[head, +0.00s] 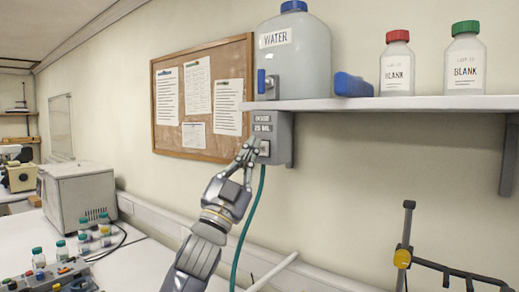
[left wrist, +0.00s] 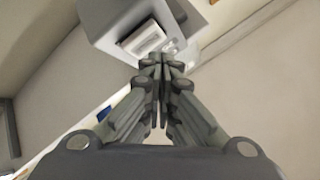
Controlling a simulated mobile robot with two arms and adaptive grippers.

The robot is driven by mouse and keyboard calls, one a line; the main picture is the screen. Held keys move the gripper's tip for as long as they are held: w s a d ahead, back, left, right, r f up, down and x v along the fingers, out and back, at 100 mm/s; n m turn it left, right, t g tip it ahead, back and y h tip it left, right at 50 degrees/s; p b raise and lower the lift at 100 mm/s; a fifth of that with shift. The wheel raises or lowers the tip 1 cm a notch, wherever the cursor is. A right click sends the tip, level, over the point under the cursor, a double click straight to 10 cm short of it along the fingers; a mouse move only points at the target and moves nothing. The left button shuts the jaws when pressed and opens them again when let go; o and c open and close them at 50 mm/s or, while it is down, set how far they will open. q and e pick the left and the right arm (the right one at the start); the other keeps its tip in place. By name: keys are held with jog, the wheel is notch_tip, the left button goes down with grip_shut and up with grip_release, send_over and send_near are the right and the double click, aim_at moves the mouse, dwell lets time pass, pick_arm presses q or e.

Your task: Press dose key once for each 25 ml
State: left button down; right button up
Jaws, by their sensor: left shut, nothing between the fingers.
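The grey dose box (head: 282,138) hangs under the shelf's left end, with a label reading "DOSE 25 ML". Its pale dose key (head: 265,147) is on the front face; it also shows in the left wrist view (left wrist: 142,38). My left gripper (head: 252,145) is shut and empty, its fingertips right at the key's left side. In the left wrist view the closed fingertips (left wrist: 161,62) lie just below the key; I cannot tell whether they touch it. A water container (head: 293,60) with a blue cap stands above on the shelf. My right gripper is not in view.
The shelf (head: 400,103) also bears a red-capped bottle (head: 397,68), a green-capped bottle (head: 465,62) and a blue object (head: 352,85). A teal hose (head: 247,228) hangs below the box beside my arm. A grey machine (head: 78,192) and several small vials stand lower left.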

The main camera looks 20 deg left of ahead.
pick_arm(q)
jog(key=shift+s, duration=0.1)
jog(key=shift+s+a, duration=0.3)
jog(key=shift+s, duration=0.45)
jog(key=shift+s+a, duration=0.25)
jog(key=shift+s, duration=0.5)
jog(key=shift+s+a, duration=0.3)
jog(key=shift+s, duration=0.45)
jog(key=shift+f, duration=0.1)
